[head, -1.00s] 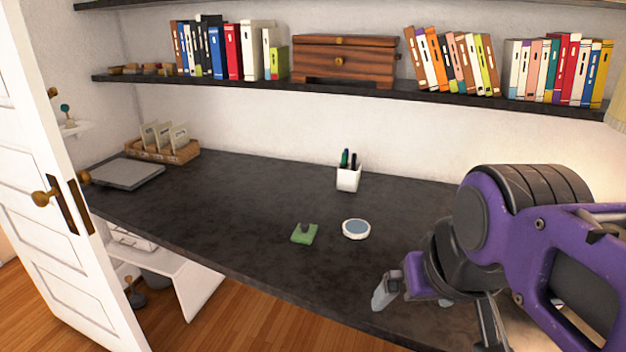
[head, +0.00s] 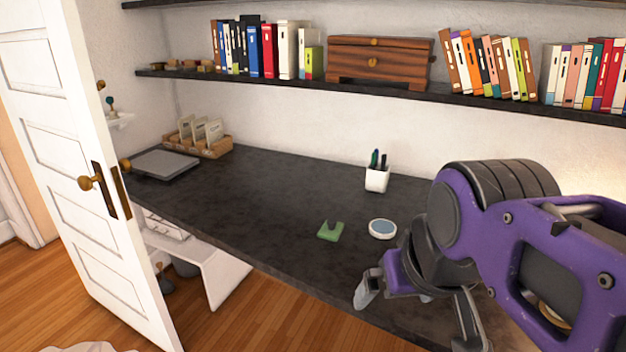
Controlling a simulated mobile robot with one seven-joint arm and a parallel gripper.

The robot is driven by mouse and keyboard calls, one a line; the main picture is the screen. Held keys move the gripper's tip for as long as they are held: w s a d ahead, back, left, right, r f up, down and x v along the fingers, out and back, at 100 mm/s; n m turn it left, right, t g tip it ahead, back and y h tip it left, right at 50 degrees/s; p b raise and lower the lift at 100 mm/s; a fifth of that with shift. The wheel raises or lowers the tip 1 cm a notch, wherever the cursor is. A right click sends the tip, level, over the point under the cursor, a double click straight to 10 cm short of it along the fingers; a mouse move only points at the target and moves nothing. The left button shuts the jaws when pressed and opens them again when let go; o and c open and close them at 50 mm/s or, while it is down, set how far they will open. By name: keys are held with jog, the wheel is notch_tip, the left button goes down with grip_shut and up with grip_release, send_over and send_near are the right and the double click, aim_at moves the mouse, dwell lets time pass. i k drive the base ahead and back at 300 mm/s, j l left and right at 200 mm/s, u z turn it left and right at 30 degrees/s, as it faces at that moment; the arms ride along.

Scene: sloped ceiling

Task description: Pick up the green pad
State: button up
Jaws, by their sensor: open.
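The green pad (head: 329,233) lies on the dark desk (head: 270,215) near its front edge. A small dark grey piece sits at the pad's upper edge. My gripper (head: 412,318) is open and empty at the lower right, nearer to me than the pad and to its right. One finger shows at the gripper's left, the other at its lower right. The pad is in full view and apart from the gripper.
A closed grey laptop (head: 166,164) lies at the far left. A white door (head: 85,180) stands at the left. The desk's middle left is clear.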

aim_at(331, 230)
jog(key=i+j, duration=0.45)
jog(key=j, duration=0.3)
jog(key=i+j, duration=0.25)
jog(key=i+j+z, duration=0.1)
jog(key=j+z, duration=0.15)
jog(key=z, duration=0.15)
jog(key=j+z, duration=0.4)
jog(key=i+l, duration=0.05)
jog(key=l, duration=0.05)
